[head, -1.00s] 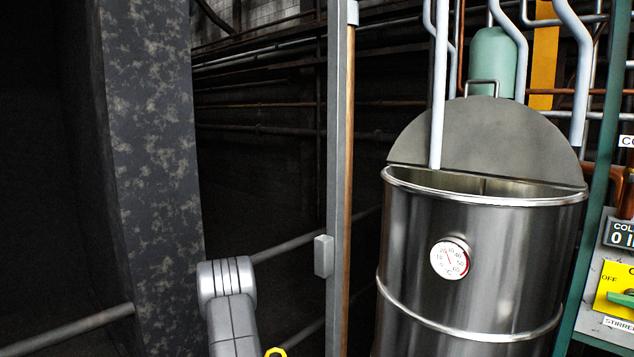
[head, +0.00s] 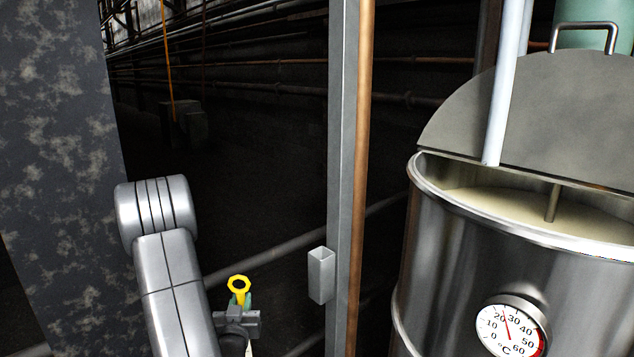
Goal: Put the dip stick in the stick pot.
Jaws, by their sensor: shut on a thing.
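The dip stick (head: 239,284) shows its yellow ring-shaped top, with a green part just under it. My gripper (head: 238,318) is shut on the stick below the ring. The stick's lower part is mostly hidden or below the picture edge. The likely stick pot (head: 320,275) is a small grey open-topped square box fixed to the left side of a grey post. In the picture, my gripper and the stick are left of the pot and a little lower, apart from it.
The grey post (head: 341,150) stands upright with a brown pipe (head: 365,150) beside it. A steel tank (head: 450,270) with a half-open lid and a round dial (head: 508,328) stands at right. A mottled dark column (head: 60,150) is at left. Dark space lies between column and post.

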